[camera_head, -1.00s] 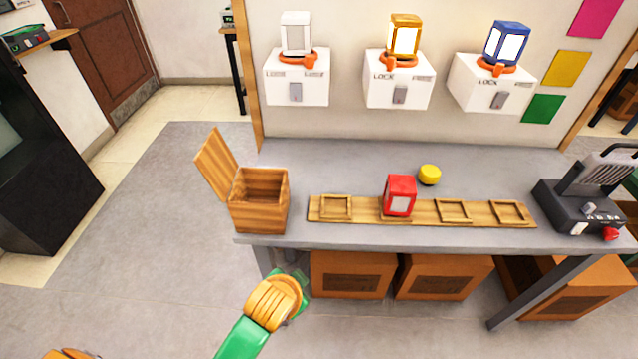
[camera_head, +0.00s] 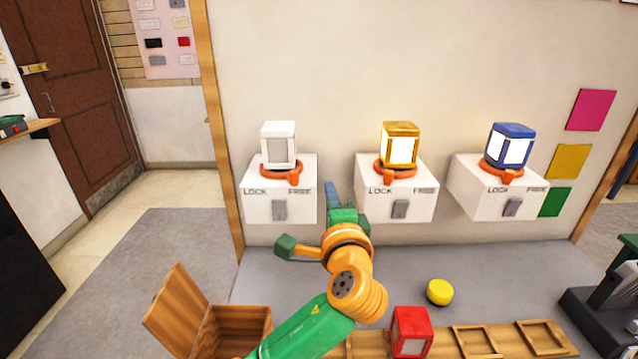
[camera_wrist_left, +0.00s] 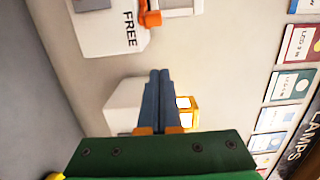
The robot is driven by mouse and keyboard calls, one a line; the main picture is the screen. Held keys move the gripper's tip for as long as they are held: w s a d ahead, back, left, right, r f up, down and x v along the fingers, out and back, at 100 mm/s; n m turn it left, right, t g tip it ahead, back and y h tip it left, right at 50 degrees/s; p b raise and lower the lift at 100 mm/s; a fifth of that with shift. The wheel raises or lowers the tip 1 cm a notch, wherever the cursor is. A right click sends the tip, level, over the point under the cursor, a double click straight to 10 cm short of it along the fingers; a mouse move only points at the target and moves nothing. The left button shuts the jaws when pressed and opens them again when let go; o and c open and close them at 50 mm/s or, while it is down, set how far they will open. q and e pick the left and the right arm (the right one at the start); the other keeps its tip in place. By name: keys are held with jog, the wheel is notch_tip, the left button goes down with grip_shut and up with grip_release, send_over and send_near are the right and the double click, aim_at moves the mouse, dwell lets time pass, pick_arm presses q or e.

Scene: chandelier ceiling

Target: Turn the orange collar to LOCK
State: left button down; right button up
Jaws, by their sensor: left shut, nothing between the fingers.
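Three white wall boxes each carry an orange collar with a lamp standing in it. The left collar (camera_head: 268,170) holds an unlit white lamp (camera_head: 278,142); its tab is right of centre, towards FREE. My left gripper (camera_head: 331,190) is shut and empty, between the left and middle boxes. In the wrist view its blue fingers (camera_wrist_left: 160,76) partly cover the middle box. My right gripper is not in view.
Each wall box has a grey front latch, such as this middle latch (camera_head: 400,208).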

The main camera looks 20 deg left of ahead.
aim_at(292, 176)
pick_arm(q)
jog(key=w+a+p, duration=0.4)
jog(key=a, duration=0.2)
jog(key=shift+w, duration=0.2)
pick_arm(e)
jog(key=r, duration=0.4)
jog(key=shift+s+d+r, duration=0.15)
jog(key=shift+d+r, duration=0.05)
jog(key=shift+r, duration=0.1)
